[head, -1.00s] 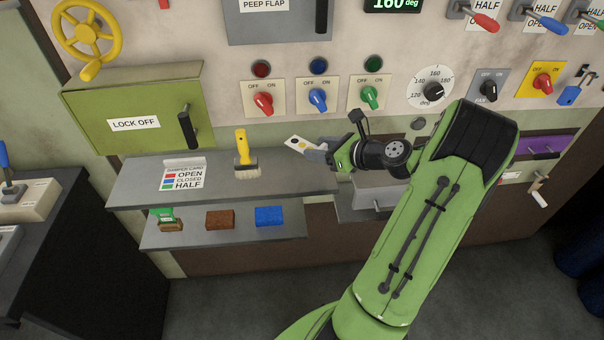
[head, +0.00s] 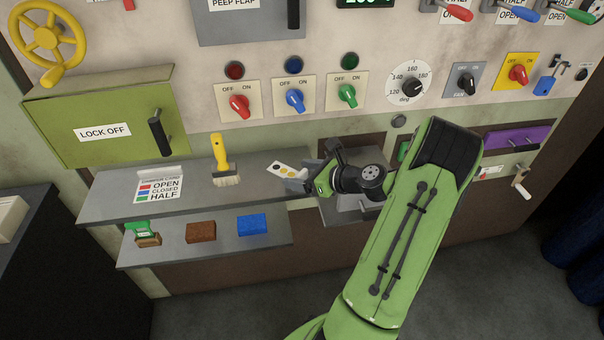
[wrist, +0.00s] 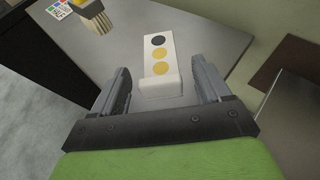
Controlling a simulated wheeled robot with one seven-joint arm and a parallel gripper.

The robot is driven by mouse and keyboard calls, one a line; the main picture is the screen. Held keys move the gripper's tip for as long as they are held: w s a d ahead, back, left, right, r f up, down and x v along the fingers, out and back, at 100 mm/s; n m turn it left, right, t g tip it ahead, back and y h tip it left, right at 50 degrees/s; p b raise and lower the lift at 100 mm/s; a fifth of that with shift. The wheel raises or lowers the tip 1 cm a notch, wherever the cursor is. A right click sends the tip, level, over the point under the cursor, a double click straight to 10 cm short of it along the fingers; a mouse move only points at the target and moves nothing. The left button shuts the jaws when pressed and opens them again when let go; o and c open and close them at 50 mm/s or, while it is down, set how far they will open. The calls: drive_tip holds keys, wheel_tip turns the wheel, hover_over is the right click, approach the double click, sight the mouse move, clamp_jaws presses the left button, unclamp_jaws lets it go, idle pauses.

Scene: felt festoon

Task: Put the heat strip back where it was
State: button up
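The heat strip (head: 283,170) is a pale card with a dark dot and yellow dots. It appears to lie on the right part of the upper grey shelf (head: 250,190). In the wrist view the strip (wrist: 158,60) points away from me, its thick white near end between my fingers. My gripper (head: 302,179) is at the strip's right end in the head view. In the wrist view my gripper (wrist: 160,78) is open, with a gap on each side of the strip.
A yellow-handled brush (head: 222,160) and a damper card (head: 158,185) are on the same shelf, left of the strip. The lower shelf (head: 180,250) holds a brown block (head: 201,232), a blue block (head: 252,224) and a green-topped brush (head: 140,232). Knobs line the panel above.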

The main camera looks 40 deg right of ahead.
drive_tip(key=shift+s+r, duration=0.1)
drive_tip(key=shift+r, duration=0.15)
drive_tip(key=p+v, duration=0.3)
drive_tip(key=v, duration=0.9)
drive_tip(key=w+a+r+n+g, duration=0.3)
drive_tip(key=a+n+g, duration=0.1)
drive_tip(key=a+n, duration=0.55)
drive_tip(key=w+a+r+n+g, duration=0.2)
drive_tip(key=a+n+g, duration=0.2)
drive_tip(key=a+n, duration=0.6)
drive_tip(key=s+a+r+n+h, duration=0.2)
drive_tip(key=s+a+r+n, duration=0.4)
drive_tip(key=s+a+n, duration=0.4)
drive_tip(key=s+n, duration=0.2)
drive_tip(key=n, duration=0.2)
drive_tip(key=shift+s+a+r+h, duration=0.2)
drive_tip(key=shift+s+h, duration=0.1)
